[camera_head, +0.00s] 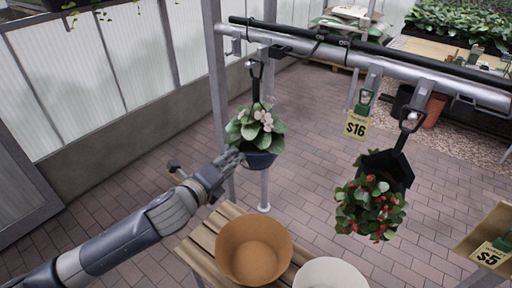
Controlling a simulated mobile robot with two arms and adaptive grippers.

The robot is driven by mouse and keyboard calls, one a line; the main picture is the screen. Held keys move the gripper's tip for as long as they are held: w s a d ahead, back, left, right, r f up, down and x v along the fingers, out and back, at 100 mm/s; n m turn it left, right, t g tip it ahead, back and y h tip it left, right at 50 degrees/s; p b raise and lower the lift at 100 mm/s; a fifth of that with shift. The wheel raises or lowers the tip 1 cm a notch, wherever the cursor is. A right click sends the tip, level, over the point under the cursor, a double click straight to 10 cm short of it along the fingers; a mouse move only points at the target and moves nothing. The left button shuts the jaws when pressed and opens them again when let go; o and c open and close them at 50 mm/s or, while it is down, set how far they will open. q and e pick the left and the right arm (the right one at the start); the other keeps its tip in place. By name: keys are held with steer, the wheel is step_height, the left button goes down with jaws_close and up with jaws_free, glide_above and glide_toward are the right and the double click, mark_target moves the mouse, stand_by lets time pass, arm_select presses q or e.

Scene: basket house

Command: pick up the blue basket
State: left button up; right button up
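The blue basket (260,159) hangs from a dark hook on the metal rail, left of the picture's middle. It holds a plant (257,130) with green leaves and pale pink flowers. My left gripper (232,160) is at the basket's left side, with its fingertips at or very near the rim. I cannot tell whether the fingers touch the basket or are shut on it. My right gripper is not in the picture.
A dark basket with red flowers (372,207) hangs farther right, beside a $16 tag (356,127). An orange bowl (232,250) and a white bowl (330,276) are on a slatted wooden bench (203,239). A metal post (216,84) stands close behind my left gripper.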

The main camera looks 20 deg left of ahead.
mark_target(254, 93)
arm_select(q)
step_height(254, 93, up, 14)
steer(key=w+a+m+t+h, duration=0.1)
steer(key=w+m+t+h, duration=0.2)
steer(key=m, duration=1.1)
steer(key=shift+m+g+h, duration=0.3)
steer(key=shift+h, duration=0.3)
steer(key=p+x, duration=0.1)
steer(key=x, duration=0.2)
steer(key=p+x, duration=0.2)
steer(key=x, duration=0.1)
steer(key=d+p+x, duration=0.1)
steer(key=p+x, duration=0.1)
steer(key=x, duration=0.1)
steer(key=shift+w+r, duration=0.1)
steer(key=shift+r, duration=0.15)
steer(key=shift+w+d+f, duration=0.15)
steer(key=shift+w+d, duration=0.1)
steer(key=shift+w, duration=0.2)
jaws_close()
steer(key=shift+r, duration=0.25)
